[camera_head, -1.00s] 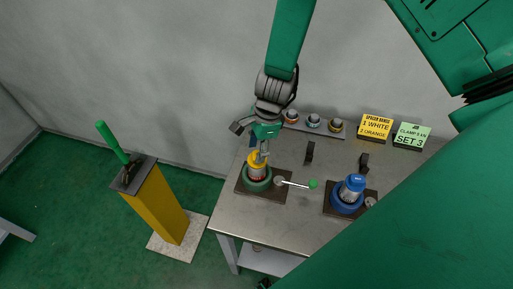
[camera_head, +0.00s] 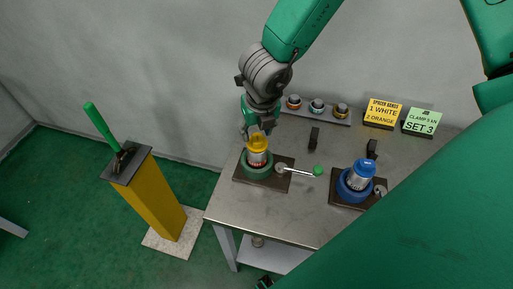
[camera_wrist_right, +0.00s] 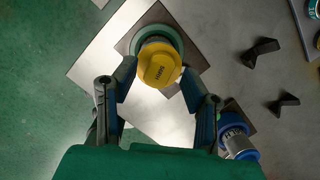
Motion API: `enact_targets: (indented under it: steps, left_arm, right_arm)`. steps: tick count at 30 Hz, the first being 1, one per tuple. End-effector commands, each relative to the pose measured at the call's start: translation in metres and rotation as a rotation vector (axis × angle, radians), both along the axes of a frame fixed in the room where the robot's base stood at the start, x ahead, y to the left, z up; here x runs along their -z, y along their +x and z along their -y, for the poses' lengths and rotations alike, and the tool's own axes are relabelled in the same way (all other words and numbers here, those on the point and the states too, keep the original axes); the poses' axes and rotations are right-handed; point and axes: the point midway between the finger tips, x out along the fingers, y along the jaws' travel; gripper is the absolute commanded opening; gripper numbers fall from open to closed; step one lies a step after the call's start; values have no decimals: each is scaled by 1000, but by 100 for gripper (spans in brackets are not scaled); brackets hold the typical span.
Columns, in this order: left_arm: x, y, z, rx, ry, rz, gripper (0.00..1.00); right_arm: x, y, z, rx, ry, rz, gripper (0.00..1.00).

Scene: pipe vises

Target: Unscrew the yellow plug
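The yellow plug (camera_head: 258,143) sits on top of a short metal pipe held upright in the green round vise (camera_head: 257,169) on the table's left part. A lever with a green knob (camera_head: 317,171) points right from this vise. My right gripper (camera_head: 259,129) is just above and behind the plug. In the right wrist view the yellow plug (camera_wrist_right: 160,65) shows from above, between the two spread fingertips of my right gripper (camera_wrist_right: 158,80). The fingers look open, with small gaps to the plug. My left gripper is not in view.
A blue vise (camera_head: 353,190) with a blue-topped pipe stands to the right. A rack with several round parts (camera_head: 317,107), a yellow sign (camera_head: 383,113) and a green sign (camera_head: 421,122) stand at the back. A yellow pedestal with a green lever (camera_head: 103,123) stands left of the table.

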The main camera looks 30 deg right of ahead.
Motion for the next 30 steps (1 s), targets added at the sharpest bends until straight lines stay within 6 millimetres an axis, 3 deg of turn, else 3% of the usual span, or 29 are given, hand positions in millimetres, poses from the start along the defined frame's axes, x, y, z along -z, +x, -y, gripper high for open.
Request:
enact_targets:
  steps: [7, 17, 30]
  left_arm:
    - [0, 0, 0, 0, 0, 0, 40]
    - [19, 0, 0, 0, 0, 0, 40]
    - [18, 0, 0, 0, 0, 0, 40]
  right_arm:
    - [1, 0, 0, -3, 0, 0, 40]
    - [23, 0, 0, -5, 0, 0, 40]
    - [22, -1, 0, -6, 0, 1, 40]
